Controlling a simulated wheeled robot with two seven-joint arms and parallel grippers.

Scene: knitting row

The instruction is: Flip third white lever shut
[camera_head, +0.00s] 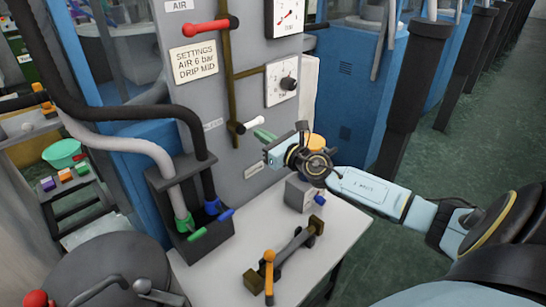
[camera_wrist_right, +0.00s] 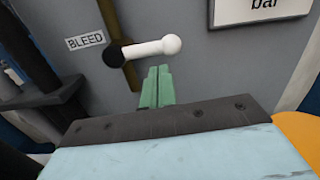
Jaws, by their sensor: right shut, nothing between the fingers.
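The white lever (camera_head: 252,124) is on the grey panel (camera_head: 240,150), at the lower end of a brass pipe. It points right from its black pivot and tilts slightly up. In the right wrist view the white lever (camera_wrist_right: 150,48) shows close, right of a "BLEED" label. My right gripper (camera_head: 262,134) has green fingers and is just below and right of the lever. In the wrist view its fingertips (camera_wrist_right: 158,72) are together and empty, below the lever's white knob. I cannot tell whether they touch it. My left gripper is not in view.
A red lever (camera_head: 208,25) and two gauges are higher on the panel. Below, a pale table (camera_head: 230,268) holds a grey box (camera_head: 299,193) and an orange-handled tool (camera_head: 270,275).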

